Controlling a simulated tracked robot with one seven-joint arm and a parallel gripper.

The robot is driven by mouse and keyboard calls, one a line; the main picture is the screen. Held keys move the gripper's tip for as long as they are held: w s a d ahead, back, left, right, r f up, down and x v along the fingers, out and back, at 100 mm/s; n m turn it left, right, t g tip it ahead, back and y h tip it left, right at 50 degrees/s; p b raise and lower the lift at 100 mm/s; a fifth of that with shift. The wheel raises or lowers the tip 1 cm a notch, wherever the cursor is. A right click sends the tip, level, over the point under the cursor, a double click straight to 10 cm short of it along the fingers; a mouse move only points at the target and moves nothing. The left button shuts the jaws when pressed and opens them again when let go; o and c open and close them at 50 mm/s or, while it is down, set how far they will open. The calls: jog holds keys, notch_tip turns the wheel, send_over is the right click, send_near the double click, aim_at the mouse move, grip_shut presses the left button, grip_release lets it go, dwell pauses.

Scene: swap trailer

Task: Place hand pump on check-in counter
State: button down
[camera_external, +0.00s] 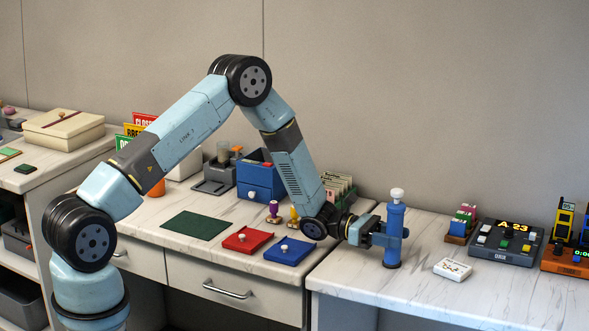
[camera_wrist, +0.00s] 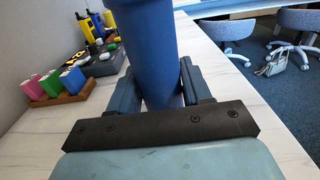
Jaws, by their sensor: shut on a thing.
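The hand pump (camera_external: 393,236) is a blue upright cylinder with a white knob on top and a dark foot. It stands at the left part of the white marbled counter (camera_external: 345,277) on the right, its foot at or very near the surface; I cannot tell for certain that it touches. My gripper (camera_external: 385,231) comes from the left and is shut on the pump's body. In the wrist view the pump (camera_wrist: 148,45) rises between the two fingers (camera_wrist: 158,90). Its top is cut off there, and its foot is hidden.
A white box (camera_external: 452,269) lies right of the pump. Behind are a rack of coloured blocks (camera_external: 461,224) and a dark console reading A 23 (camera_external: 505,243). The left desk holds red (camera_external: 247,240) and blue (camera_external: 289,251) trays. The counter's front right is clear.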

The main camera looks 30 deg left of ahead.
jog(key=shift+c, duration=2.4)
grip_release()
jog(key=shift+a, duration=0.1)
jog(key=a, duration=1.1)
jog(key=shift+a, duration=0.3)
jog(key=s+a+r+m+g+y, duration=0.2)
jog(key=s+a+r+m+y, duration=0.25)
jog(key=s+r, duration=0.4)
jog(key=s+a+r+m+g+y, duration=0.1)
jog(key=s+a+r+m+y, duration=0.35)
jog(key=r, duration=0.75)
jog(key=s+a+r+m+t+y, duration=0.3)
jog(key=s+a+r, duration=0.1)
jog(key=s+a, duration=0.3)
jog(key=s+a+r+m+t+y, duration=0.2)
jog(key=s+a+r+m+y, duration=0.1)
jog(key=s+a, duration=0.5)
jog(key=s+a+r+m+t+y, duration=0.3)
jog(key=s+a+r, duration=0.3)
jog(key=a, duration=0.5)
jog(key=shift+s+t, duration=0.3)
jog(key=shift+s, duration=0.65)
jog(key=shift+a, duration=0.1)
